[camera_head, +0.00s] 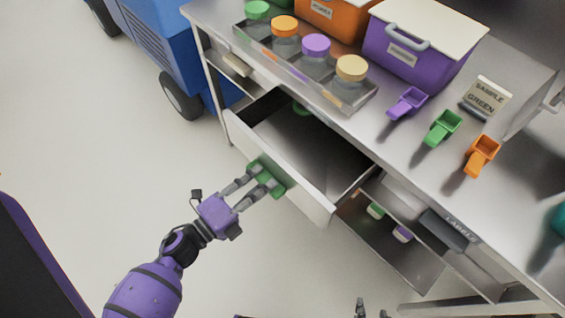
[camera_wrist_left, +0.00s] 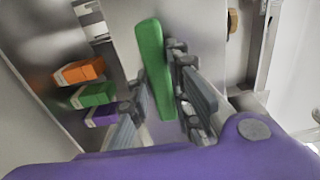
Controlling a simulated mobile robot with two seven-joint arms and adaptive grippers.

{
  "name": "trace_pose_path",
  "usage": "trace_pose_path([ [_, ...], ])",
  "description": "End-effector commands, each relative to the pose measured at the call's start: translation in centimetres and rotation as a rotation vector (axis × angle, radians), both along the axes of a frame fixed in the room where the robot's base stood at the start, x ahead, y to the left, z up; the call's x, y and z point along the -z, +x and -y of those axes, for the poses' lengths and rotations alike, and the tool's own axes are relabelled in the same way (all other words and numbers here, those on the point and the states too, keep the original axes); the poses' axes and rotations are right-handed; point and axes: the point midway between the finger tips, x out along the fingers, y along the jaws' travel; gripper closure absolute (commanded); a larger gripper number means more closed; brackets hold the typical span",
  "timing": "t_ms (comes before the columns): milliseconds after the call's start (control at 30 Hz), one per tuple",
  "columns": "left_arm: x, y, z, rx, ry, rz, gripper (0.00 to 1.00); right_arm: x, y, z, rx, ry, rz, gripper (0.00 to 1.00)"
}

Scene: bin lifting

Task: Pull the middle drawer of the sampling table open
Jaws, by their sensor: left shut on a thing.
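The sampling table (camera_head: 420,165) has a grey metal top. A green handle (camera_head: 262,172) is on the drawer front and appears as an upright green bar in the left wrist view (camera_wrist_left: 153,70). My left gripper (camera_head: 262,182) is shut on this handle, with one finger on each side. Two dark fingertips of my right gripper (camera_head: 371,311) show apart at the bottom edge, nothing visible between them; the rest is out of frame.
On the tabletop stand a tray of lidded jars (camera_head: 316,45), a purple bin (camera_head: 415,60), an orange bin, several coloured scoops (camera_head: 443,127) and a sample sign (camera_head: 486,97). A blue vehicle (camera_head: 165,50) stands at the upper left. The floor (camera_head: 100,140) left of the drawer is clear.

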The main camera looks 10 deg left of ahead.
Motion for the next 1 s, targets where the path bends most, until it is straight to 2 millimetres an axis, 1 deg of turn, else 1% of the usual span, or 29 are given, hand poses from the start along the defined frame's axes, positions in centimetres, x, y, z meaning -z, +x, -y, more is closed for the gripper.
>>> trace_pose_path([
  [33,0.2,-1.3,-1.0,-0.002,0.003,-0.004,1.00,0.2,-0.1,0.0,-0.001,-0.001,-0.002,0.60],
  [200,0.2,-4.8,-3.5,-0.002,0.003,-0.004,1.00,0.6,-0.2,0.0,-0.002,-0.001,-0.006,0.60],
  [300,0.2,-6.5,-4.8,-0.003,0.001,-0.004,1.00,0.8,-0.1,-0.1,-0.003,0.000,-0.006,0.60],
  [500,0.1,-9.1,-6.7,-0.002,0.001,-0.002,1.00,1.0,0.1,-0.1,-0.006,-0.001,-0.002,0.60],
  [700,0.0,-10.4,-7.7,-0.002,0.000,0.000,1.00,1.1,0.4,-0.1,-0.007,-0.002,0.001,0.60],
  [1000,0.0,-10.8,-8.0,-0.003,0.001,0.001,1.00,1.1,0.3,-0.1,-0.007,-0.003,0.000,0.60],
])
